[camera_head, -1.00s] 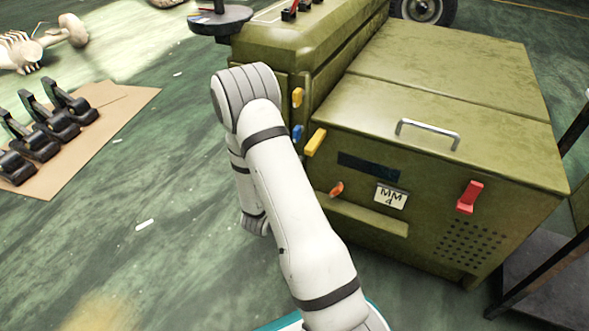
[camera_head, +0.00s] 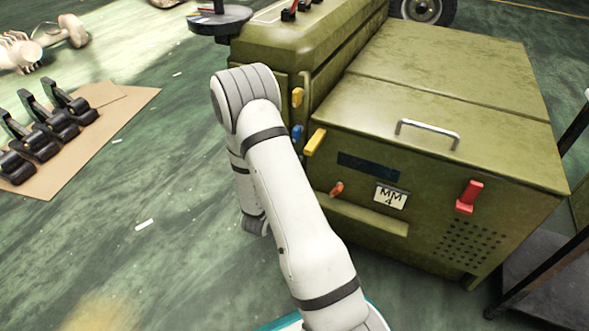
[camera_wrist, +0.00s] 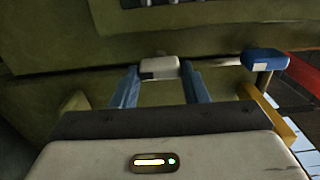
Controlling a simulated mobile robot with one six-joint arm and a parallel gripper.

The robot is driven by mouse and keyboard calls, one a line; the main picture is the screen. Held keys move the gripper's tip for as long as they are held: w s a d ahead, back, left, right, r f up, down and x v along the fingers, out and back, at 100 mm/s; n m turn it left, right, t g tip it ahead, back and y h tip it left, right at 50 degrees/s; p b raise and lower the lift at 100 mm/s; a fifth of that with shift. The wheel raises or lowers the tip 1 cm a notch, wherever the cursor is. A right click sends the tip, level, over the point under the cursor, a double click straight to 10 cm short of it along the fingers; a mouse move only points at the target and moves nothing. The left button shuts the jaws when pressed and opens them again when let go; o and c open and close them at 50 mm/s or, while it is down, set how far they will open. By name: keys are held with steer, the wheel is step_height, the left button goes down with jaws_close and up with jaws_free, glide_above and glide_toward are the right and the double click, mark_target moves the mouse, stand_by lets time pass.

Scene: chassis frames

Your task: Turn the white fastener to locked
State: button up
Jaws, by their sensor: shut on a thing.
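The white fastener (camera_wrist: 158,67) shows in the wrist view as a small pale block with a dark lower front edge, on the green chassis face. My gripper (camera_wrist: 160,77) has its two blue fingers on either side of the fastener and is shut on it. The fastener's far side and mount are hidden, so I cannot read its locked mark. In the head view my arm hides both the gripper and the white fastener.
A blue fastener (camera_wrist: 264,60) sits right of the white one. Black clamps (camera_head: 50,125) lie on cardboard at left. Open floor lies left of my arm.

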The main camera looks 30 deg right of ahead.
steer(key=shift+a, duration=0.1)
steer(key=o, duration=1)
steer(key=shift+p+v, duration=1.1)
steer(key=shift+v, duration=2.75)
